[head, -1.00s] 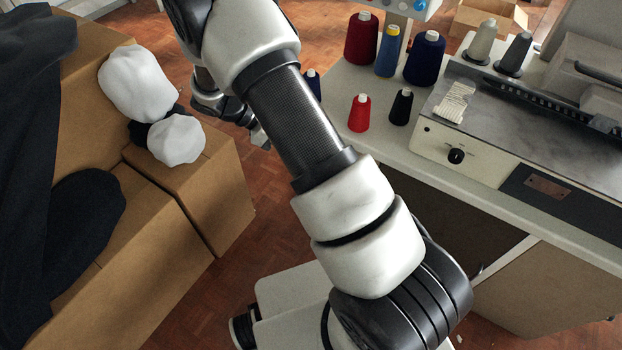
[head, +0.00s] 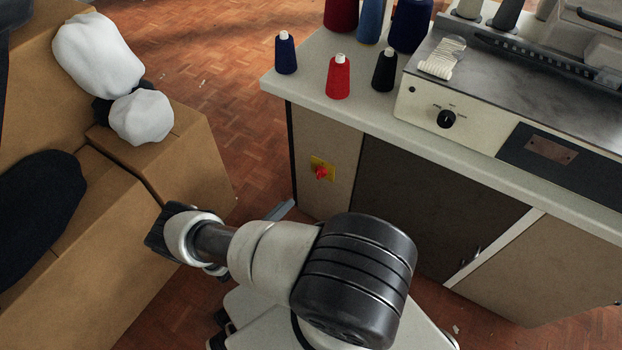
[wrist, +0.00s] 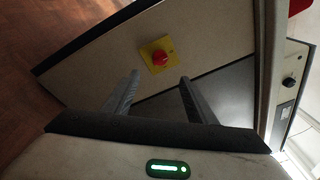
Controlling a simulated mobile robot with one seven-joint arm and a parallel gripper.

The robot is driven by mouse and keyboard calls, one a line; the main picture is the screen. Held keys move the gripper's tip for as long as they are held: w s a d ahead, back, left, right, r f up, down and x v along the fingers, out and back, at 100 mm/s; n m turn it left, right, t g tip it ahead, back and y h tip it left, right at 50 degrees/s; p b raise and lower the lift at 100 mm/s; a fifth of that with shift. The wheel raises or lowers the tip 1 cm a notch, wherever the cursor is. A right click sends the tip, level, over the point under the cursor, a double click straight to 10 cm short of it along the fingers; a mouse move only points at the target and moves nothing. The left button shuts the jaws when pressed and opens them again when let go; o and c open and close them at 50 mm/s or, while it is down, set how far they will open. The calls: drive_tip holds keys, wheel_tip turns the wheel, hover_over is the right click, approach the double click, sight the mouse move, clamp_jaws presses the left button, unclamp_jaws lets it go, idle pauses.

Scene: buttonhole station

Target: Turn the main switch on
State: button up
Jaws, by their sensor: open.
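The main switch (head: 321,172) is a red rotary knob on a yellow plate, set on the beige side panel of the cabinet under the worktop. It also shows in the wrist view (wrist: 159,58), ahead of my gripper and slightly above the space between the fingers. My gripper (wrist: 158,82) is open and empty, its two grey fingers spread apart and not touching the switch. In the head view a grey finger (head: 284,209) shows below the switch; the rest of the gripper is mostly hidden behind my arm.
The worktop (head: 300,82) overhangs the switch panel and carries thread cones, including a red one (head: 338,77), and a machine with a black knob (head: 446,119). Cardboard boxes (head: 190,165) stand at left. Parquet floor lies between.

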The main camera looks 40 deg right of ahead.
sight(320, 173)
drive_tip(key=x, duration=1.6)
drive_tip(key=shift+b, duration=0.45)
drive_tip(key=c, duration=1)
drive_tip(key=shift+m, duration=0.4)
drive_tip(key=m+y, duration=0.1)
drive_tip(key=m, duration=0.4)
drive_tip(key=m+t+p, duration=0.1)
drive_tip(key=m, duration=0.4)
drive_tip(key=m+t+y+p, duration=0.1)
drive_tip(key=m, duration=0.4)
drive_tip(key=shift+s+r+y, duration=0.15)
drive_tip(key=shift+r+y, duration=0.1)
drive_tip(key=shift+y, duration=0.05)
